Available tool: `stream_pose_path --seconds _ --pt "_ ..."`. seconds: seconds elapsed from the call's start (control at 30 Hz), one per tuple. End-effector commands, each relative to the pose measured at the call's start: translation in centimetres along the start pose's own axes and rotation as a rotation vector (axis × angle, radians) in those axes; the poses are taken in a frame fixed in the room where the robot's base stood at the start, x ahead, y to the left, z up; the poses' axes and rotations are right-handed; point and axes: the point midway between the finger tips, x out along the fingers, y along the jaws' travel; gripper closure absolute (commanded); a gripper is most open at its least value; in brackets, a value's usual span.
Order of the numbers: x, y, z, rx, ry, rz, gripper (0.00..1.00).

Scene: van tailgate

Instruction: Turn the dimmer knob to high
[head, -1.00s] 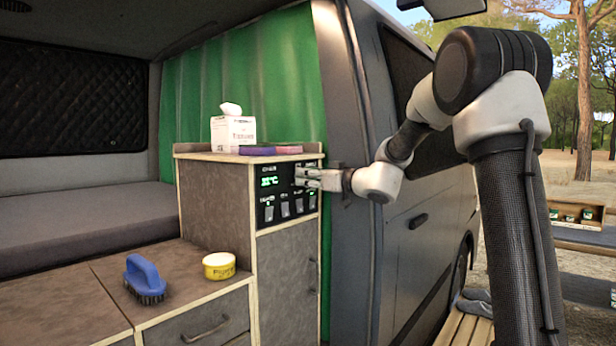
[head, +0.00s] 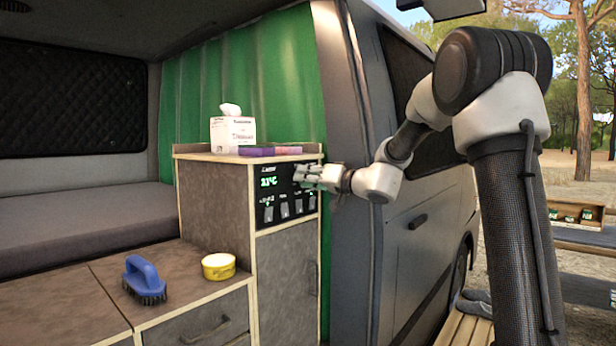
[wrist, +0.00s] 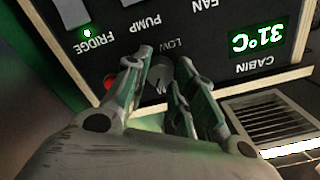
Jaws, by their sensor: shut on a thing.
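The dimmer knob (wrist: 160,73) is a small grey round knob on the black control panel (head: 268,212). It shows in the wrist view, where the panel's lettering is upside down, close to the word LOW. The fingers of my gripper (wrist: 167,62) stand on either side of the knob, shut on it. In the head view my gripper (head: 302,173) reaches the upper right of the panel from the right and hides the knob. The word for the high setting cannot be made out.
The panel has several rocker switches, a red button (wrist: 110,82) and a green display (wrist: 259,40) reading 31°C. A vent (wrist: 270,118) lies beside the panel. A tissue box (head: 232,134) stands on the cabinet. A blue brush (head: 144,278) and yellow tin (head: 218,266) sit on the lower counter.

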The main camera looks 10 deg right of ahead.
Motion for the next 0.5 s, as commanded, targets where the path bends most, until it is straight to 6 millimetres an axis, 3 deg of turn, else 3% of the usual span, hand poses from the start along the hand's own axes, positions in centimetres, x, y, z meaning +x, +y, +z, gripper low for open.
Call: stream_pose_path --seconds 0.5 --pt "0.04 -0.35 0.17 0.488 -0.006 -0.006 0.98"
